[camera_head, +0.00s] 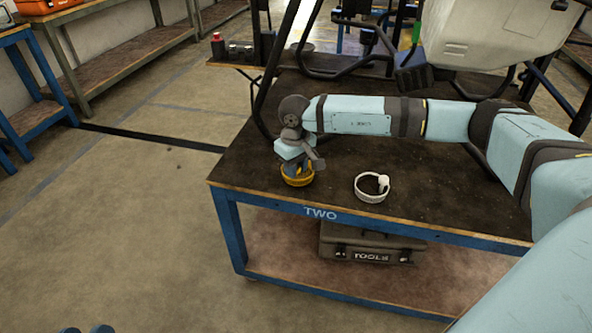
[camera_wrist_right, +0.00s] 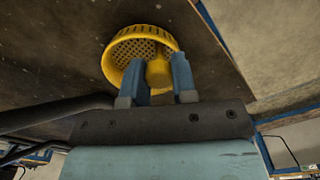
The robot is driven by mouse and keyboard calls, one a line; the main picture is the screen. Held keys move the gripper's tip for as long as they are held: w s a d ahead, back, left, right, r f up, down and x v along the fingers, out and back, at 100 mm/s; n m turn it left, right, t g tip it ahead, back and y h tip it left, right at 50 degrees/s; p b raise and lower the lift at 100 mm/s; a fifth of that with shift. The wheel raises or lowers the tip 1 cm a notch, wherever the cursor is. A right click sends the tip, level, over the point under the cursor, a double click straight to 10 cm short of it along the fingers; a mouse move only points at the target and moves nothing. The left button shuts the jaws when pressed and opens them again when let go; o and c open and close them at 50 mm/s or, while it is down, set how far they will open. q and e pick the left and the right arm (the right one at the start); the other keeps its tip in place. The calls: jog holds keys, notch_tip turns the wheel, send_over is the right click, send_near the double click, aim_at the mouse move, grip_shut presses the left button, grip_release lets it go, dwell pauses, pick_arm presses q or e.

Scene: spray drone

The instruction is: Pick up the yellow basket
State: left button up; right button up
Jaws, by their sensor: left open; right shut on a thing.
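The yellow basket (camera_head: 298,181) is at the left front of the dark tabletop, under my right gripper (camera_head: 298,163). In the right wrist view the basket (camera_wrist_right: 120,50) is a round yellow cup with a perforated mesh inside. The blue fingers of my right gripper (camera_wrist_right: 158,75) are shut on a yellow part that sticks out from its side. I cannot tell whether the basket touches the table. My left gripper (camera_head: 86,329) shows only as two blue fingertips, apart and empty, at the bottom left edge, far from the basket.
A white ring-shaped part (camera_head: 372,187) lies right of the basket. The table (camera_head: 450,215) carries the drone's black frame and pale tank (camera_head: 495,35) behind my right arm. A tools case (camera_head: 372,244) sits on the lower shelf. The floor on the left is clear.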

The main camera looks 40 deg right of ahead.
notch_tip(320, 180, up, 2)
jog(key=shift+r, duration=0.15)
pick_arm(q)
notch_tip(320, 180, down, 6)
jog(key=a+g+y+p, duration=0.3)
jog(key=p, duration=0.1)
pick_arm(e)
notch_tip(320, 180, up, 17)
jog(key=s+a+f+m, duration=0.1)
jog(key=a+f, duration=0.7)
jog(key=a, duration=0.5)
pick_arm(q)
jog(key=s+a+r+g+y+p, duration=0.1)
jog(key=r+p, duration=0.5)
jog(key=p, duration=1)
jog(key=s+a+r+g+y+p, duration=0.2)
jog(key=r+p, duration=0.4)
jog(key=p, duration=1.1)
jog(key=shift+s+a+g, duration=0.5)
jog(key=shift+a, duration=0.45)
pick_arm(e)
jog(key=s+r, duration=0.2)
jog(key=r, duration=1.5)
jog(key=s+r, duration=0.3)
jog(key=r, duration=1.5)
jog(key=shift+d, duration=0.25)
pick_arm(q)
jog(key=shift+f, duration=0.1)
pick_arm(e)
jog(key=shift+s+f, duration=0.1)
